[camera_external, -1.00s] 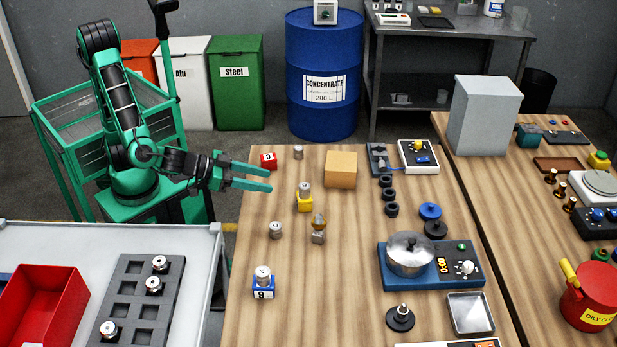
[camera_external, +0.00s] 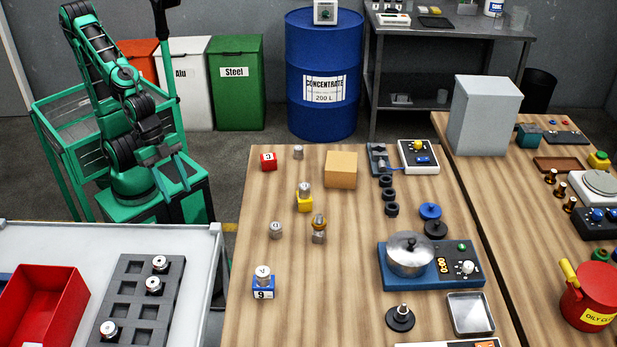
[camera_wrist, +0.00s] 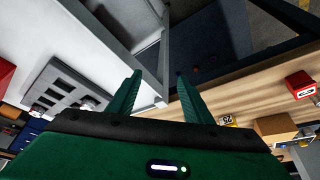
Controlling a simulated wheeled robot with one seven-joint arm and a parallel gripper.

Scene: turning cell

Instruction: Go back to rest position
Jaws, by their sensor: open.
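My gripper (camera_external: 174,184) is open and empty. In the external view it hangs close to my own base, its two green fingers pointing down and to the right, left of the wooden table (camera_external: 340,240) and behind the grey-white bench (camera_external: 60,236). In the wrist view the two green fingers of my gripper (camera_wrist: 158,82) stand apart with nothing between them. My arm is folded in close above my base.
The wooden table bears a red block (camera_external: 268,161), a yellow block (camera_external: 304,203), a blue block (camera_external: 263,290), metal parts and a pot (camera_external: 410,254). The bench holds a red bin (camera_external: 45,306) and a grey tray (camera_external: 140,300). Waste bins (camera_external: 236,85) stand behind.

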